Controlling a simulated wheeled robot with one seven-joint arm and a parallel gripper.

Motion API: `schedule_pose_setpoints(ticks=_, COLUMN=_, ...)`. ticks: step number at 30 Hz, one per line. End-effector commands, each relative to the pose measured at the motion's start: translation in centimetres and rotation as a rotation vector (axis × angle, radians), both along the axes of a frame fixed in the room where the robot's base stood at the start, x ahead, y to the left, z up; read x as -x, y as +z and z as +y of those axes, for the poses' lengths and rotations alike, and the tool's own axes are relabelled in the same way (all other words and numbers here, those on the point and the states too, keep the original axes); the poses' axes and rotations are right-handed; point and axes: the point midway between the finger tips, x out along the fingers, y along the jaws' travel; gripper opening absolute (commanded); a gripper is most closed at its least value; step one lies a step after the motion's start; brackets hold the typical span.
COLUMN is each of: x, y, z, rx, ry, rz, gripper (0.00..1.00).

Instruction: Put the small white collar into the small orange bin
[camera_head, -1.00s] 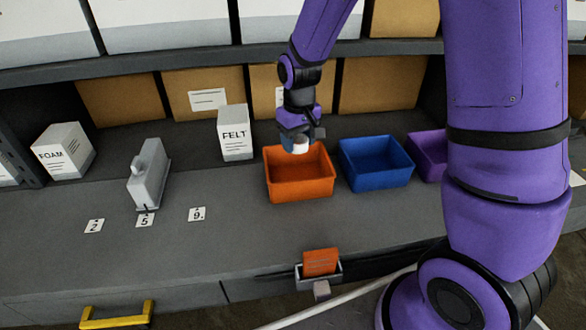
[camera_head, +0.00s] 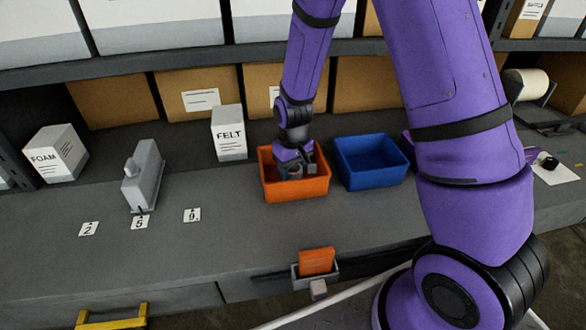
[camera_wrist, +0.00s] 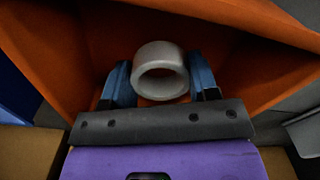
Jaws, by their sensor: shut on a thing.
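The small orange bin (camera_head: 297,190) stands on the bench, left of the blue bin. My gripper (camera_head: 296,172) is lowered inside it. In the wrist view, the small white collar (camera_wrist: 160,66) is a short, light grey-white ring between the two blue fingertips of my gripper (camera_wrist: 161,80). The gripper is shut on it. Orange bin walls (camera_wrist: 95,45) surround the collar there. Whether the collar touches the bin floor I cannot tell. In the head view the collar is mostly hidden by the gripper and the bin wall.
A blue bin (camera_head: 371,165) stands close on the right. The FELT box (camera_head: 229,137) is close behind on the left. A grey device (camera_head: 143,177), a FOAM box (camera_head: 57,155) and number cards are further left.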

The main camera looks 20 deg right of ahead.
Motion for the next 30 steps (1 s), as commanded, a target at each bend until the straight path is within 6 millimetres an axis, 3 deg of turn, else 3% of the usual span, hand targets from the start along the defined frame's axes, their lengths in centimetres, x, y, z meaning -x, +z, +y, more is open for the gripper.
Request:
schedule_pose_setpoints(ticks=19, x=0.0, y=-1.2, z=0.0, rx=0.000, ry=0.000, rz=0.001, gripper=0.32)
schedule_pose_setpoints(ticks=20, x=0.0, y=-1.2, z=0.0, rx=0.000, ry=0.000, rz=0.001, gripper=0.57)
schedule_pose_setpoints(ticks=23, x=0.0, y=-1.2, z=0.0, rx=0.000, ry=0.000, rz=0.001, gripper=0.80)
schedule_pose_setpoints(ticks=30, x=0.0, y=-1.2, z=0.0, rx=0.000, ry=0.000, rz=0.000, gripper=0.80)
